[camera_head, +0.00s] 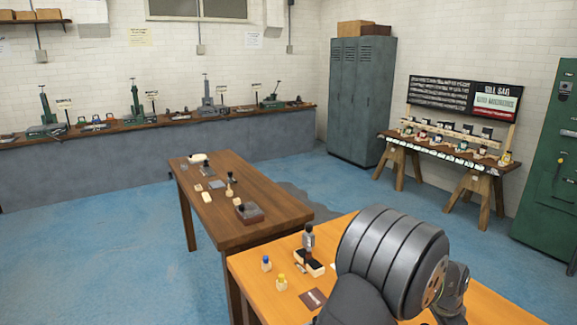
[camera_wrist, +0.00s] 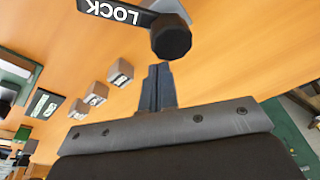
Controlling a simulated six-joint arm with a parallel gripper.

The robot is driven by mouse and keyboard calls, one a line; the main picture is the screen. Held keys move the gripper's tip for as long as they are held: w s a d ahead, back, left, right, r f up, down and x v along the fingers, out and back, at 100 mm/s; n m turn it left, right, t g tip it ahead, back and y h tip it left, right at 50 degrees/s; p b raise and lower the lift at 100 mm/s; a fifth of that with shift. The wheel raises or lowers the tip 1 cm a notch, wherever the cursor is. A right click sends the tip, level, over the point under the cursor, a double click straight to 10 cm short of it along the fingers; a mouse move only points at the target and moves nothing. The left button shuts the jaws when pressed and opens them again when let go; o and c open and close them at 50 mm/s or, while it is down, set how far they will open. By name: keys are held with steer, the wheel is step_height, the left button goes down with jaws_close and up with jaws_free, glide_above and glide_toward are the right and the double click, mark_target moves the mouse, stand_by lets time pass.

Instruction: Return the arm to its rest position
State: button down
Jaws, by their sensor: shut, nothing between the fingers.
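My gripper (camera_wrist: 158,72) shows in the wrist view with its two dark fingers together and nothing between them. It points over the orange wooden tabletop (camera_wrist: 225,75). Just beyond the fingertips is a dark knob (camera_wrist: 171,40), beside a black plate reading LOCK (camera_wrist: 118,12). I cannot tell whether the fingertips touch the knob. In the head view my arm's dark links cover the right part of the orange table (camera_head: 245,263), and the gripper is hidden there.
Small pale blocks (camera_wrist: 120,72) lie left of my gripper. The head view shows a blue-capped bottle (camera_head: 266,263), a yellow-capped bottle (camera_head: 281,282) and a stamp-like object (camera_head: 308,240) on the table. A brown table (camera_head: 215,220) stands behind.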

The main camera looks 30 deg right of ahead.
steer(key=shift+w+a+r+m+g+y, duration=0.15)
steer(key=shift+a+m+y, duration=0.2)
steer(key=shift+m, duration=0.4)
steer(key=shift+w+a+r+m+g+y, duration=0.15)
steer(key=shift+a+m, duration=0.35)
steer(key=shift+m, duration=0.3)
steer(key=shift+w+a+r+m+y, duration=0.2)
steer(key=shift+a+m, duration=0.2)
steer(key=shift+m, duration=0.35)
steer(key=s+a+r+m+g, duration=0.2)
steer(key=a+r+m, duration=0.1)
steer(key=r, duration=0.5)
steer(key=x, duration=0.9)
steer(key=shift+w+f, duration=0.1)
steer(key=shift+f, duration=0.15)
steer(key=w, duration=0.1)
steer(key=w+a, duration=0.1)
steer(key=shift+w+f, duration=0.3)
steer(key=shift+w+a, duration=0.25)
steer(key=shift+w, duration=0.2)
steer(key=shift+w+a+m+g, duration=0.15)
steer(key=shift+w+a+m, duration=0.05)
steer(key=shift+m, duration=0.45)
steer(key=shift+w+a+m+g, duration=0.15)
steer(key=shift+w+m, duration=0.05)
steer(key=shift+m, duration=0.45)
